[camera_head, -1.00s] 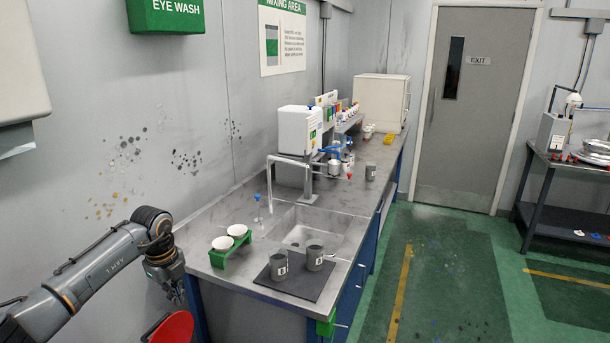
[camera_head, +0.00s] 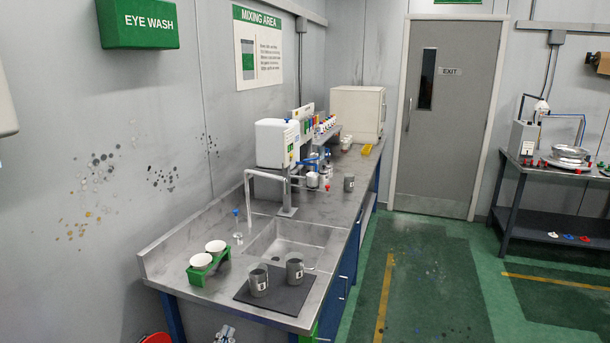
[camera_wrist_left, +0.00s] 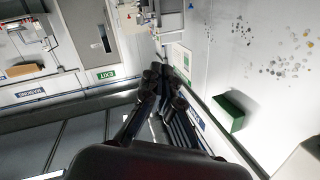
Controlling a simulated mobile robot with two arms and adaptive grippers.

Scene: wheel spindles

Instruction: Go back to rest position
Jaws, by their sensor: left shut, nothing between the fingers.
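My left gripper (camera_head: 225,335) shows only as a small piece at the bottom edge of the head view, in front of the counter (camera_head: 195,300) and below its front edge. In the left wrist view its dark fingers (camera_wrist_left: 162,78) are together, shut and empty. They touch no object that I can see. Most of the left arm is outside the head view. My right gripper is in neither view.
Two grey mugs (camera_head: 259,283) stand on a dark mat (camera_head: 285,308) beside the sink (camera_head: 285,250). A green holder (camera_head: 207,269) carries two white cups. A red round object (camera_head: 157,338) is at the bottom edge. Green floor (camera_head: 430,290) is clear at the right.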

